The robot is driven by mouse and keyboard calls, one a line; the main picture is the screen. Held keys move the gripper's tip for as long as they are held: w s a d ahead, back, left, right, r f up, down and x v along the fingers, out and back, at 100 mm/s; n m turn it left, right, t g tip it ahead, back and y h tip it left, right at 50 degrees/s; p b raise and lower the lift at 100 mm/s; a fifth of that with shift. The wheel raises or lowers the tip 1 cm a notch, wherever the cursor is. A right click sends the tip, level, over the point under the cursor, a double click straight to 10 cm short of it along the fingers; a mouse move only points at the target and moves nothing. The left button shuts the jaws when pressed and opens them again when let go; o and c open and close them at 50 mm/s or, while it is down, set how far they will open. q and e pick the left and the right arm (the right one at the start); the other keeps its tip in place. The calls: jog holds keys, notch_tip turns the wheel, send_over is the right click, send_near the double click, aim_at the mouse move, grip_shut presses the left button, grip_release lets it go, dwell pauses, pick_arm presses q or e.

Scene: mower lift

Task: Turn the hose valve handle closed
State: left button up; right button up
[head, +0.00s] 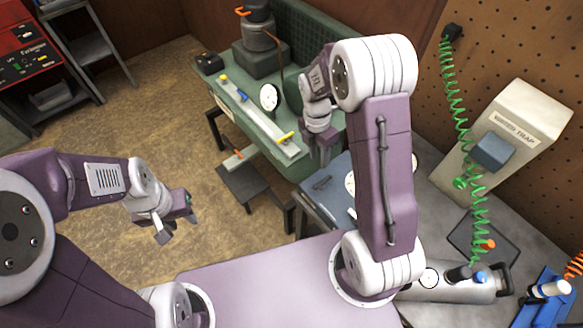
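A green coiled hose (452,105) hangs down the pegboard at the right. Near its lower end, above the grey bench, is a small orange part (487,244), which may be the valve handle; its exact position is too small to tell. My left gripper (177,228) hangs over the floor at the left, far from the hose, with its fingers apart and nothing between them. My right gripper (321,156) points down near the right end of the green bench, left of the hose. Its fingers are seen too much from the side to tell their gap.
A beige water trap box (520,125) stands behind the hose. A silver cylinder (455,287) lies on the grey bench (425,215), with a blue tray (552,300) right of it. A green bench (235,125) with a yellow-ended bar stands beyond. The floor at left is open.

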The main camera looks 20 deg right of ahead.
aim_at(322, 181)
jog(key=s+f, duration=0.1)
jog(key=f, duration=0.2)
jog(key=f+p, duration=0.1)
jog(key=f, duration=0.2)
jog(key=s+d+f, duration=0.1)
jog(key=f, duration=0.3)
jog(key=shift+s+f+p, duration=0.1)
jog(key=shift+s+p, duration=0.2)
jog(key=shift+s, duration=0.05)
jog(key=shift+a, duration=0.1)
jog(key=shift+c, duration=0.3)
grip_shut()
